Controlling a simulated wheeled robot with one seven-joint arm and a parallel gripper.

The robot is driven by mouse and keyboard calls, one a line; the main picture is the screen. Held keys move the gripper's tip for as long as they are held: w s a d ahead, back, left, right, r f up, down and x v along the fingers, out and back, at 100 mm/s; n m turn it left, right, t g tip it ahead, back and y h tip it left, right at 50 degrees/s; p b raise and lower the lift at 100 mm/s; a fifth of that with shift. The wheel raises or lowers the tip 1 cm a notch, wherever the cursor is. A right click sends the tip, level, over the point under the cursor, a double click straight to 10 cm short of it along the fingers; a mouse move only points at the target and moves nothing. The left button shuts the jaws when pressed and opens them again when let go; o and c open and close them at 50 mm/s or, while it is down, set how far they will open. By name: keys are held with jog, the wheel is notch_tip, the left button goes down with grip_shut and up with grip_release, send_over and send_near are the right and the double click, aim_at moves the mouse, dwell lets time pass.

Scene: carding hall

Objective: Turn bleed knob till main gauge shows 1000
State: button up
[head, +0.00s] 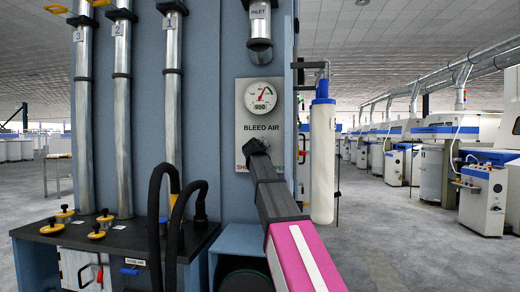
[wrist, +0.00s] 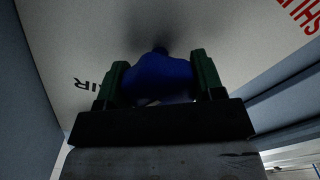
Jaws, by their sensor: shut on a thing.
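A blue knob (wrist: 158,75) sits on the pale panel in the wrist view. The green fingers of my gripper (wrist: 158,84) stand on either side of it, shut on it. In the head view my gripper (head: 255,148) is against the panel just below the "BLEED AIR" label, and it and my arm hide the knob. The round white gauge (head: 263,95) is above that label on the same panel. Its needle points up and slightly right, and its small number window appears to read 950.
Metal pipes numbered 1 to 3 rise left of the panel (head: 243,88). Black hoses (head: 157,215) curve up from the dark bench (head: 65,236). A white cylinder with a blue cap (head: 322,160) hangs right of the panel. Open floor lies at the right before the machines.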

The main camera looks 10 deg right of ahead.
jog(key=o, duration=0.9)
jog(key=v, duration=1)
jog(key=shift+s+a, duration=0.15)
jog(key=shift+s, duration=0.25)
